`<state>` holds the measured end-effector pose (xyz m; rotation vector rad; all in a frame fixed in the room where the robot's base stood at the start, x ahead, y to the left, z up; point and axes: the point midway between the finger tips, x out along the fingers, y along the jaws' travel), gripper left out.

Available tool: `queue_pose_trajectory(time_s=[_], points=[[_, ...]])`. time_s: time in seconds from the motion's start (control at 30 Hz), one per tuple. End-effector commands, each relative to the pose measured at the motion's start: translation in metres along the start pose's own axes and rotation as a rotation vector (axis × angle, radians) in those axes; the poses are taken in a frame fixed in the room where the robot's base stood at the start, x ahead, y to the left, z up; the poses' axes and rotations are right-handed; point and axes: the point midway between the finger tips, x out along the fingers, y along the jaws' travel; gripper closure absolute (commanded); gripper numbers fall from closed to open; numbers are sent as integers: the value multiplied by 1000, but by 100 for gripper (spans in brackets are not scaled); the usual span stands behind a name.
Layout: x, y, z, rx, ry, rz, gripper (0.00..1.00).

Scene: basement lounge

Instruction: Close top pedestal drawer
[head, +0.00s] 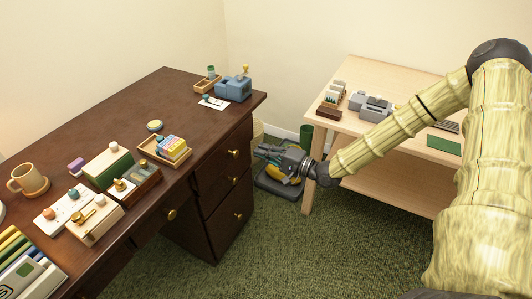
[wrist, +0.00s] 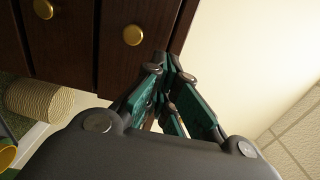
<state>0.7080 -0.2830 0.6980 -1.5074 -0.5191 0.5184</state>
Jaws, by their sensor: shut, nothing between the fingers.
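The dark wooden desk (head: 110,119) has a pedestal on its right side with several drawer fronts and round brass knobs. The top pedestal drawer (head: 217,163) has its knob (head: 234,153) just under the desktop. It looks about flush with the front below, but I cannot tell if a small gap remains. My gripper (head: 260,152) is shut and empty, to the right of the drawer front and apart from the knob in the head view. In the wrist view, the shut fingertips (wrist: 171,62) lie close beside the nearest drawer front (wrist: 150,15) and its knob (wrist: 133,35); contact is unclear.
A light wood table (head: 400,80) with a lower shelf stands at the right behind my arm. A dark tray or mat with a yellow item (head: 293,180) lies on the floor under the gripper. A woven basket (wrist: 38,100) shows in the wrist view. Green carpet (head: 265,250) is clear in front.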

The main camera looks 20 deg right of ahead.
Motion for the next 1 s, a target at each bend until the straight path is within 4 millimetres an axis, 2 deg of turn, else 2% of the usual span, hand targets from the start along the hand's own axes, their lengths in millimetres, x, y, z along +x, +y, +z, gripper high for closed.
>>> queue_pose_trajectory(time_s=[0.3, 0.5, 0.7, 1.0], points=[[54, 1, 1, -1, -2, 1, 100], [83, 1, 1, 0, -1, 1, 100], [99, 0, 0, 0, 0, 1, 100], [103, 0, 0, 0, 0, 1, 100]])
